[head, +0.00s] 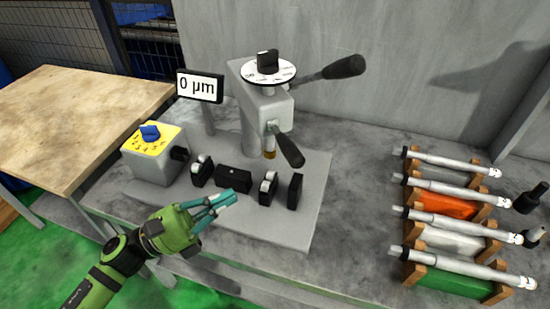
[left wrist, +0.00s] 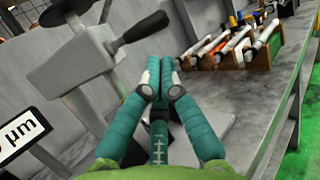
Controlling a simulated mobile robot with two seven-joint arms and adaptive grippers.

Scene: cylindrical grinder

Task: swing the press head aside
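The press head (head: 264,103) is a grey block on a column over the grey base plate (head: 314,215). A white dial (head: 284,72) with a black knob (head: 267,60) sits on top. One black handle (head: 343,68) sticks out to the right and another black handle (head: 288,150) hangs at the front, beside the spindle (head: 269,152). My left gripper (head: 228,199) is shut and empty, in front of the press and apart from the handles. In the left wrist view its fingertips (left wrist: 160,66) meet below a black handle (left wrist: 143,27), with the press head (left wrist: 75,62) to the left. My right gripper is not in view.
A display (head: 200,86) reads 0 µm. A yellow-faced box (head: 150,160) with a blue knob stands left. Small black holders (head: 233,178) line the plate's front. Several pale rods (head: 452,163) lie on a coloured rack at right. A wooden table (head: 70,115) stands left.

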